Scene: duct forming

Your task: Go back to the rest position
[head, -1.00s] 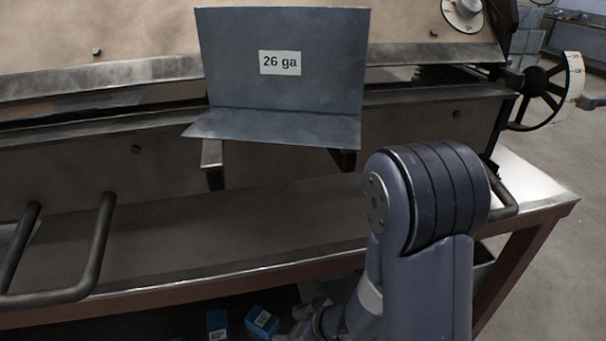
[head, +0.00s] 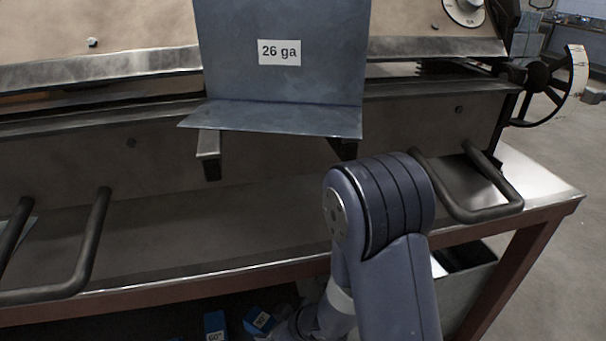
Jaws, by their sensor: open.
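My arm (head: 385,215) rises in the lower middle of the head view, with its rounded joint in front of the machine's bed. My gripper cannot be made out in this view. A grey sheet-metal piece (head: 280,85) with a "26 ga" label stands at the machine. It has an upright panel and a flange (head: 270,117) that juts toward me. My arm's visible joint is below and to the right of the flange, apart from it in the picture.
The forming machine (head: 100,150) spans the view. Black looped handles (head: 95,245) (head: 480,212) stick out at left and right. A wheel with a scale (head: 550,90) is at the right. Blue blocks (head: 260,320) lie below the bench, near a grey bin (head: 465,285). Open floor shows at right.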

